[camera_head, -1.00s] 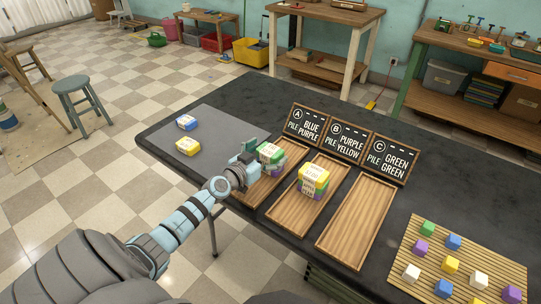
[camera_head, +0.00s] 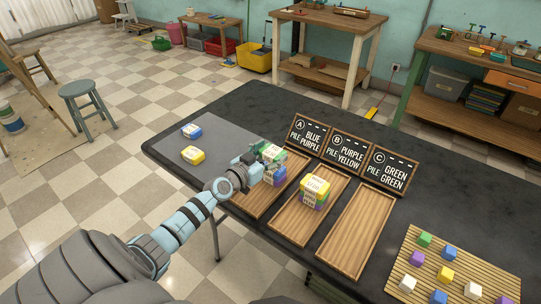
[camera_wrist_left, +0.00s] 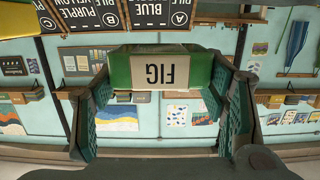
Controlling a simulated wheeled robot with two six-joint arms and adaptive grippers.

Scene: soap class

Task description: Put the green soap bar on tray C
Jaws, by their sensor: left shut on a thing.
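My left gripper (camera_head: 262,160) is shut on the green soap bar (camera_head: 271,151), over the back part of tray A (camera_head: 250,208). In the left wrist view the green bar (camera_wrist_left: 165,70) lies across the fingers, its label reading FIG upside down. A blue and purple pile (camera_head: 279,176) shows just under the bar in tray A; any gap between them is hard to judge. Tray C (camera_head: 355,235), behind which stands a sign (camera_head: 388,170) reading pile green, green, is empty. My right gripper is not in view.
Tray B (camera_head: 292,228) lies between trays A and C and holds a pile with a yellow bar (camera_head: 316,185) on top. Blue (camera_head: 191,131) and yellow (camera_head: 192,155) bars lie on the grey mat (camera_head: 215,135). A slatted mat (camera_head: 455,265) with coloured cubes is at right.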

